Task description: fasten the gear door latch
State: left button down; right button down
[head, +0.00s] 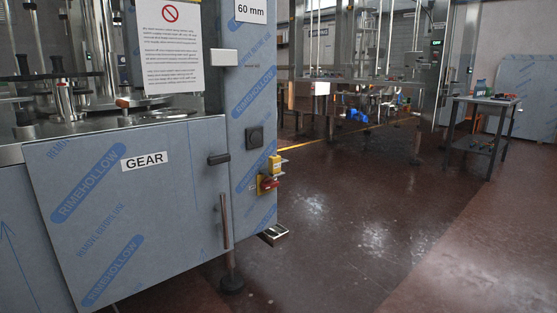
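The gear door (120,215) is a film-wrapped panel with a printed GEAR label (145,160) in the left half of the head view. Neither of my grippers is in view.
A machine column (250,110) right of the door carries a red and yellow switch (268,183) and a dark square fitting (254,138). A machine foot (231,284) rests on the floor. Open reddish floor (370,220) lies to the right; a small side table (485,100) stands farther back.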

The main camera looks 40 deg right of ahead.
aim_at(214, 159)
jog(key=z, duration=0.8)
jog(key=i+l+z, duration=0.1)
jog(key=i, duration=0.25)
jog(key=i+l, duration=0.25)
jog(key=i+l+z, duration=0.15)
jog(key=i, duration=0.3)
